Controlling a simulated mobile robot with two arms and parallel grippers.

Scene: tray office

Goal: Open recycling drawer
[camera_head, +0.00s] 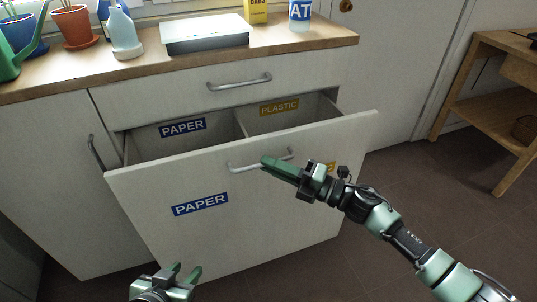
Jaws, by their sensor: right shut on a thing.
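The recycling drawer (150,187) is pulled partly out of the white cabinet. Inside it I see two compartments, labelled PAPER (182,128) and PLASTIC (279,107). Its front has a metal handle (243,167) near the top edge and a blue PAPER label (200,204). A yellow label on the front is mostly hidden behind my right gripper. My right gripper (268,162) is shut on the handle, near its right part. My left gripper (187,272) is low at the bottom edge, in front of the drawer, with its fingers apart and nothing between them.
A shut upper drawer (190,95) with its own handle lies just above. The wooden countertop (75,77) holds a grey-white tray (204,35), potted plants, bottles and a yellow box. A wooden shelf (495,110) stands at the right. The floor between shelf and cabinet is clear.

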